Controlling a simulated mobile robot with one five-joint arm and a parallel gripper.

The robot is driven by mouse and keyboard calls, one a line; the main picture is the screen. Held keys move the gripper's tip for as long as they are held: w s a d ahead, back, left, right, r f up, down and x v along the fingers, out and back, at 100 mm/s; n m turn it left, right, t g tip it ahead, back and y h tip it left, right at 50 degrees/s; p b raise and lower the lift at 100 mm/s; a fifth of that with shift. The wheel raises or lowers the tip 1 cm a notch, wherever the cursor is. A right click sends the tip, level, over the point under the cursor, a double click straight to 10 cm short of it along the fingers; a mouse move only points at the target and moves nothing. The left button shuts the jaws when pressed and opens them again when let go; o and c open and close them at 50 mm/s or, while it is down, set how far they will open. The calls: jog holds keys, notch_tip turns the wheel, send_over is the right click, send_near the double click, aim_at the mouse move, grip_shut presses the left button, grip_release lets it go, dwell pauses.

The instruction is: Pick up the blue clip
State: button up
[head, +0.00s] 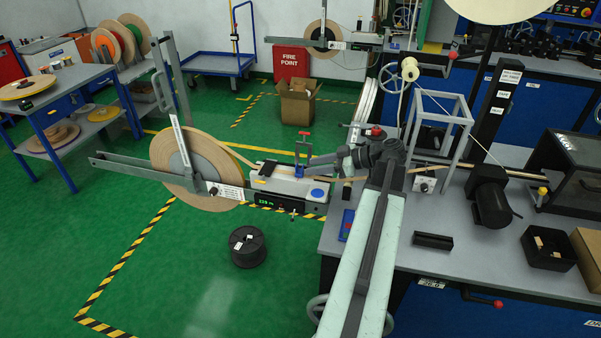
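A small blue piece (300,169), which looks like the blue clip, sits upright on the white tape-guide unit (285,184), below a red-topped upright post (304,138). My arm reaches up from the bottom of the head view and bends left at its wrist. My gripper (318,163) is just right of the blue piece, at about its height in the picture. It is small and dark here, so I cannot tell whether its fingers touch the piece or how far apart they are.
A large tape reel (190,168) stands left of the unit. The grey bench (400,262) holds a wire-frame stand (438,130), a black motor (490,196) and a black bin (547,248). A black spool (247,246) lies on the open green floor.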

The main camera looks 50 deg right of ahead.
aim_at(303, 168)
jog(key=b+x, duration=0.1)
jog(key=x, duration=0.3)
jog(key=shift+w+a+f, duration=0.1)
jog(key=shift+w, duration=0.05)
grip_shut()
notch_tip(303, 168, up, 10)
jog(key=p, duration=1)
